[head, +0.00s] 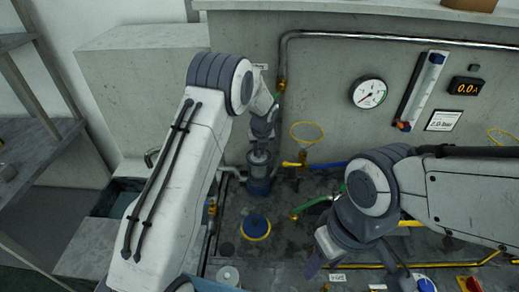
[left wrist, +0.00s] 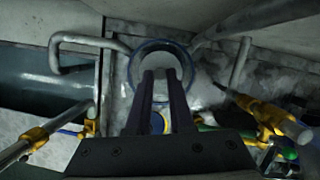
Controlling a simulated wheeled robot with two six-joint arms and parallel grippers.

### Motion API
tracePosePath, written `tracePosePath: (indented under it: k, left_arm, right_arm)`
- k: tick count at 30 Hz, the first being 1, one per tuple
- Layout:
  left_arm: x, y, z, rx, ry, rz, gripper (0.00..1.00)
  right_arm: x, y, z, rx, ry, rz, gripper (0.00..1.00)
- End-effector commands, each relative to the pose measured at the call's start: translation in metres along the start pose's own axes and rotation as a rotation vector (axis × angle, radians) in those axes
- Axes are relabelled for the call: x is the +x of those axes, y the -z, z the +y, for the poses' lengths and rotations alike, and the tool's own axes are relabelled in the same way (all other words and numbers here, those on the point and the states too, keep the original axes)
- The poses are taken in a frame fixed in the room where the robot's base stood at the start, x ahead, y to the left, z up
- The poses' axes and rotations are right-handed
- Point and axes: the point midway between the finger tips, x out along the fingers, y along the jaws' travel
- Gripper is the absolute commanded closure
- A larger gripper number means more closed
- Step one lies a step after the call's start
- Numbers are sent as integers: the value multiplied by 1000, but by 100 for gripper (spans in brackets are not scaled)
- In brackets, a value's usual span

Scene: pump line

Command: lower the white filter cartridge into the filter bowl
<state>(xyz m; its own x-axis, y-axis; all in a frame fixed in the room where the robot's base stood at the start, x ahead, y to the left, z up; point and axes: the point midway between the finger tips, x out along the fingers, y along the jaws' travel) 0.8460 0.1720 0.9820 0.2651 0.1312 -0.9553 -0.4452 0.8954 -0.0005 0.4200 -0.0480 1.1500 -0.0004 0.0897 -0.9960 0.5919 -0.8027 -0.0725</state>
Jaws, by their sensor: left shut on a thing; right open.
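The filter bowl (head: 259,186) stands upright against the back wall, with a blue band around it. Its round blue rim (left wrist: 135,62) shows from above in the left wrist view. My left gripper (head: 262,140) points down over the bowl. Its two fingers (left wrist: 161,84) reach across the rim and are shut on a pale piece, seemingly the white filter cartridge (left wrist: 162,66), which appears within the rim's outline. Fingers and shade hide most of it, so I cannot tell how deep it sits. My right gripper (head: 355,275) is open and empty, low at the front right.
A blue disc with a yellow ring (head: 256,227) lies in front of the bowl. A white cylinder (head: 229,275) stands at the front edge. A yellow-handled valve (head: 294,164) and pipes are close right of the bowl. A gauge (head: 369,92) hangs on the wall.

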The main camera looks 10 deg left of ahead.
Motion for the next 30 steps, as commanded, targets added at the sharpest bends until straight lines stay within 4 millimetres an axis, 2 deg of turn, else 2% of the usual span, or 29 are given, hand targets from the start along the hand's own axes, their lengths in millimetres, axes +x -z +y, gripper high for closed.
tracePosePath:
  k: [16, 28, 29, 30]
  left_arm:
    - [22, 7, 0, 0, 0, 0, 100]
    - [24, 7, 0, 0, 0, 0, 100]
    - [24, 7, 0, 0, 0, 0, 76]
    - [24, 8, 0, 0, 0, 0, 61]
  right_arm:
    - [11, 0, 1, 0, 0, 0, 50]
    - [11, -1, 1, 0, 0, 0, 50]
    - [11, -1, 1, 0, 0, 0, 50]
    - [11, -1, 1, 0, 0, 0, 50]
